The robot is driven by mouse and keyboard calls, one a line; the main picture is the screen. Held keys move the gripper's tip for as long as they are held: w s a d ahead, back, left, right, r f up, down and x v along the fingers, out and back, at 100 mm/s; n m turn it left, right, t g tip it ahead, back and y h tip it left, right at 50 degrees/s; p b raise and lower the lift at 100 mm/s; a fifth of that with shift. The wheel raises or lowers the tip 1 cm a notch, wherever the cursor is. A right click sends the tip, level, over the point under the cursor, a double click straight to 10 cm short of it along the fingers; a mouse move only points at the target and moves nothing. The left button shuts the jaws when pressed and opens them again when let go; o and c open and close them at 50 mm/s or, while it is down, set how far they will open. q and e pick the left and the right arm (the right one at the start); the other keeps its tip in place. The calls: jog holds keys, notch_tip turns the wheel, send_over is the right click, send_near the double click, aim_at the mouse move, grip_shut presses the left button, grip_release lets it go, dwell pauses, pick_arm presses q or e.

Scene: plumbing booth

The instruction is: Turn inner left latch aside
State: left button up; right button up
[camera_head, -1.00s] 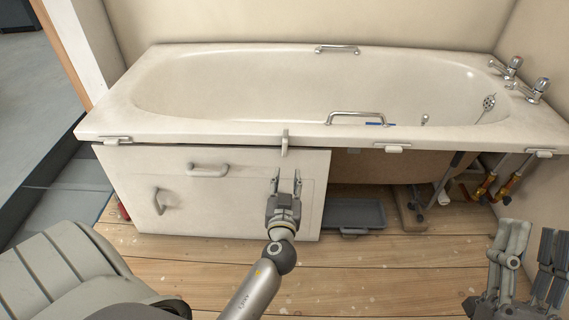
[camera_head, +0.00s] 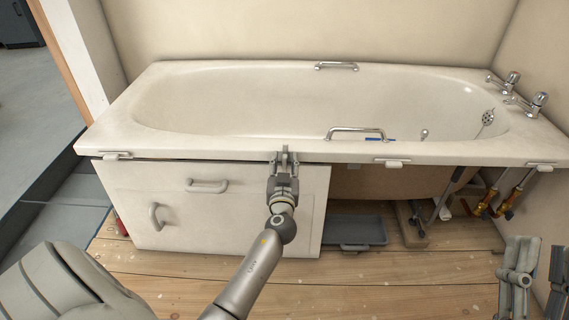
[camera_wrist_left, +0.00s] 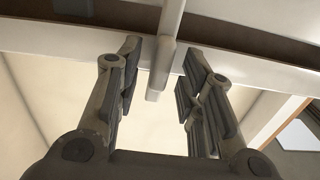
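The inner left latch is a small upright bar under the front rim of the bath. In the left wrist view the latch (camera_wrist_left: 163,52) hangs down between the two fingers of my left gripper (camera_wrist_left: 160,85), with a gap on each side. In the head view my left gripper (camera_head: 285,158) is raised to the rim and mostly hides the latch. The gripper is open. Behind it is the white bath panel (camera_head: 225,225) with two handles. My right gripper (camera_head: 535,258) is at the lower right, away from the bath, its fingers apart.
The bath rim (camera_head: 220,153) carries other latches: one at the far left (camera_head: 117,155), one right of centre (camera_head: 393,163) and one at the far right (camera_head: 540,166). A grey tray (camera_head: 355,231) and copper pipes (camera_head: 511,203) lie beneath the open right part. Wooden floor is free in front.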

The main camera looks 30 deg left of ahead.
pick_arm(q)
grip_shut()
dwell(0.3)
